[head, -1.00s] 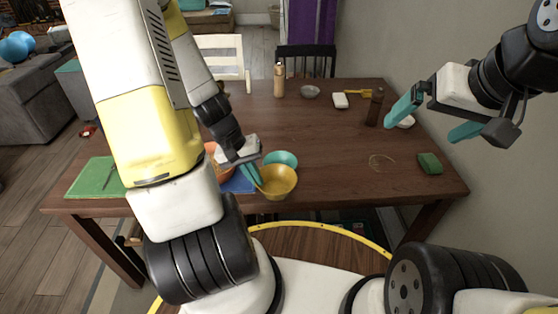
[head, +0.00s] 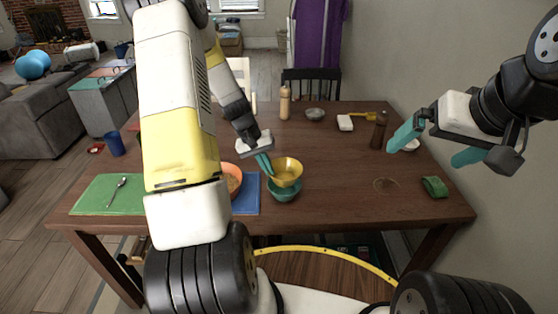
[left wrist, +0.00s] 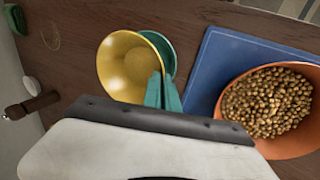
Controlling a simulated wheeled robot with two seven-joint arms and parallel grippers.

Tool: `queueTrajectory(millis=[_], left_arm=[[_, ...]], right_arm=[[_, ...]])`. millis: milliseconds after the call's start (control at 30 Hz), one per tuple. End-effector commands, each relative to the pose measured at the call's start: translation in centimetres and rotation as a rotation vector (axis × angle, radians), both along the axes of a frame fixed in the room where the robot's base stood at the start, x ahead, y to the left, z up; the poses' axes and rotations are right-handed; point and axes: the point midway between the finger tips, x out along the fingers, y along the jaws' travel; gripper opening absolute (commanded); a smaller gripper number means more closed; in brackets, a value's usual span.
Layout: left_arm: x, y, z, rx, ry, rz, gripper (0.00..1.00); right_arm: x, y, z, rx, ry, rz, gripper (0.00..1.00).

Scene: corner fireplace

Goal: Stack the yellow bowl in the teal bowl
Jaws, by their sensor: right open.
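The yellow bowl (head: 287,172) is over the teal bowl (head: 284,194) near the table's front edge, hiding most of the teal bowl's opening. I cannot tell whether the two bowls touch. My left gripper (head: 265,165) is shut on the yellow bowl's left rim. In the left wrist view, the yellow bowl (left wrist: 128,66) is at the fingertips (left wrist: 162,92), and part of the teal bowl's rim (left wrist: 165,50) shows beyond it, offset to the right. My right gripper (head: 437,145) is open and empty above the table's right side.
An orange bowl of brown pieces (left wrist: 268,105) stands on a blue mat (head: 246,206) just left of the bowls. A green mat with a spoon (head: 103,196) lies further left. A bottle (head: 284,102), a grey bowl (head: 314,114) and a dark brown bottle (head: 378,130) stand further back.

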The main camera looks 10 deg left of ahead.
Motion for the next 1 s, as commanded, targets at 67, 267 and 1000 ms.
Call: queueTrajectory(millis=[67,267,1000], left_arm=[[-0.3,0.0,-1.6,-0.004,0.009,0.001,0.00],[-0.2,0.0,-3.1,-0.002,0.004,0.000,0.00],[-0.3,-0.1,-4.3,-0.003,0.006,0.000,0.16]], right_arm=[[0.0,0.0,0.0,0.000,0.000,0.000,1.00],[0.0,0.0,0.0,0.000,0.000,0.000,1.00],[0.0,0.0,0.0,0.000,0.000,0.000,1.00]])
